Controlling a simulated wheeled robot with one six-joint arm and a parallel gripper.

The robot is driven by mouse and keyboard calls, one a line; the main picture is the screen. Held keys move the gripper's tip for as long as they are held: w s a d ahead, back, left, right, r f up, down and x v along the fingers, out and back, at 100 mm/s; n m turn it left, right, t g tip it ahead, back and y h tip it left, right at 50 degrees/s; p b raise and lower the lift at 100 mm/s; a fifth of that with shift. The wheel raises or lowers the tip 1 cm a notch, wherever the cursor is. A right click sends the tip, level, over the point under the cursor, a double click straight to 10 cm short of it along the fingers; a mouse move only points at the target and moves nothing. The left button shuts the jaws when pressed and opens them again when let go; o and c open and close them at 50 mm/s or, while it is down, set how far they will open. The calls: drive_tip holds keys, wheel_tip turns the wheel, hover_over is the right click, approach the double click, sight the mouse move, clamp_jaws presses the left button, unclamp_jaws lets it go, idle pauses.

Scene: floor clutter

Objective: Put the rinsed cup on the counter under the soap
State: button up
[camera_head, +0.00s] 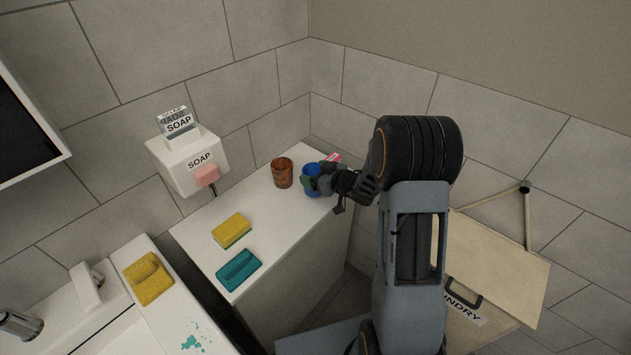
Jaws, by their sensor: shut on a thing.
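A blue cup (309,183) is at the far end of the white counter (273,213), right of a brown cup (282,172). My gripper (313,181) is shut on the blue cup. The fingers and wrist hide part of it, and I cannot tell whether its base touches the counter. The soap dispenser (188,163), labelled SOAP, is on the wall above the counter's left side, with a pink part at its lower front. A SOAP box (178,124) stands on top of it.
A yellow and green sponge (231,230) and a teal sponge (239,270) lie on the near counter. A pink item (333,158) is behind my gripper. A laundry bin (492,285) stands right.

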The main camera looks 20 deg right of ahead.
drive_tip(key=shift+w+f, duration=0.15)
drive_tip(key=shift+f, duration=1.55)
drive_tip(key=shift+f, duration=0.1)
drive_tip(key=shift+f, duration=0.15)
drive_tip(key=o, duration=0.9)
drive_tip(key=shift+c, duration=0.2)
drive_tip(key=shift+d+r, duration=0.15)
drive_tip(key=shift+r, duration=0.2)
drive_tip(key=v, duration=1.1)
wheel_tip(320, 180, up, 8)
drive_tip(key=s+d+m+g+h, duration=0.2)
drive_tip(key=d+m+h, duration=0.15)
drive_tip(key=h, duration=0.65)
drive_tip(key=s+a+r+m+g+y, duration=0.1)
drive_tip(key=s+a+g, duration=0.2)
drive_tip(key=s+a, duration=0.2)
drive_tip(key=s+a+r+m+g+y, duration=0.1)
drive_tip(key=s+a, duration=0.4)
drive_tip(key=s, duration=0.6)
drive_tip(key=m+g, duration=0.1)
drive_tip(key=g, duration=0.1)
drive_tip(key=shift+s+g, duration=0.15)
drive_tip(key=shift+g, duration=0.15)
